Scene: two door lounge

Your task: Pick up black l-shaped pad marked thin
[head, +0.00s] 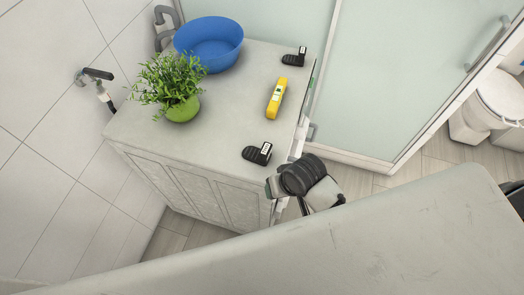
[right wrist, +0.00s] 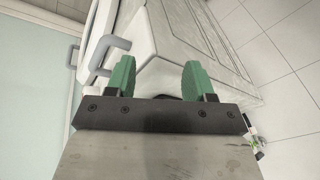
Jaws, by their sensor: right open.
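Two black L-shaped pads with white labels lie on the grey cabinet top (head: 222,125). One pad (head: 257,154) is near the front right corner, the other pad (head: 294,57) at the far right edge. The labels are too small to read, so I cannot tell which is marked thin. My right gripper (right wrist: 157,78) shows green fingers, open and with nothing between them, beside a white cabinet face with a grey handle (right wrist: 108,52). In the head view part of my right arm shows just off the cabinet's right front corner. My left gripper is not in view.
A yellow level-like tool (head: 277,98) lies between the pads. A blue bowl (head: 209,42) and a potted green plant (head: 181,109) stand on the cabinet's left part. A frosted glass door (head: 415,70) is to the right, with a toilet (head: 490,108) beyond.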

